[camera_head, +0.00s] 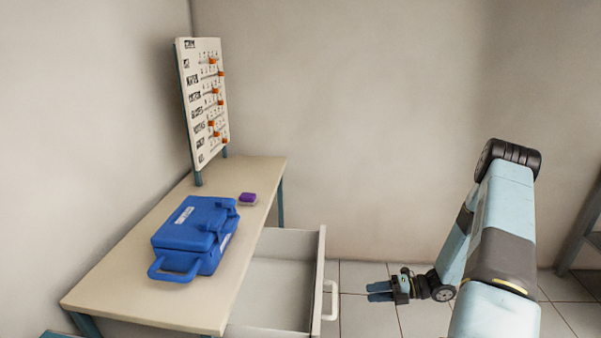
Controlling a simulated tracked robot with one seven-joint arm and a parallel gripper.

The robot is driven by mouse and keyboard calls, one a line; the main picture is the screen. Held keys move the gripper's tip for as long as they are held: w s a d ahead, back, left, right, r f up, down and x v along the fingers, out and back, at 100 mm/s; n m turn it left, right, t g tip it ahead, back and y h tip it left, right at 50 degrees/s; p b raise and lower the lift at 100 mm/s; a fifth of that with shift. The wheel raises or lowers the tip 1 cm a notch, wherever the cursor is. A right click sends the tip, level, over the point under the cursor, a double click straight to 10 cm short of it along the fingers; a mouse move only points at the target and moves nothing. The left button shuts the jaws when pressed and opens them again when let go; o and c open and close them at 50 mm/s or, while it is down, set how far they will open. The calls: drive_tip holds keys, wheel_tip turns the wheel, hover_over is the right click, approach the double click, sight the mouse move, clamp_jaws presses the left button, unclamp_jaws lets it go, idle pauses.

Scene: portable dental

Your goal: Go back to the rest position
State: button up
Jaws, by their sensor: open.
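My gripper (378,292) is at the end of my light-blue arm in the lower right of the head view. It points left and is open, with nothing seen between its fingers. It is just right of the open drawer's handle and apart from it, over the tiled floor. The fingers look small here, so the gap between them is hard to see.
A beige table (130,290) carries a closed blue case (195,235) and a small purple-and-white item (247,199). A board with orange sliders (203,105) stands at its back. The drawer (270,290) is pulled out and looks empty. A grey frame (580,235) stands far right.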

drive_tip(key=s+a+r+n+g+h, duration=0.2)
drive_tip(key=a+r+n+h, duration=0.15)
drive_tip(key=r+n, duration=0.95)
drive_tip(key=s+a+r+n+g+h, duration=0.25)
drive_tip(key=r+n+h, duration=0.4)
drive_tip(key=r, duration=1.25)
drive_tip(key=s+r+n+t+h, duration=0.5)
drive_tip(key=s+r+n+t, duration=0.2)
drive_tip(key=s+r+n, duration=1.1)
drive_tip(key=shift+s+a+r+t, duration=0.35)
drive_tip(key=shift+s+r, duration=0.25)
drive_tip(key=shift+r, duration=0.1)
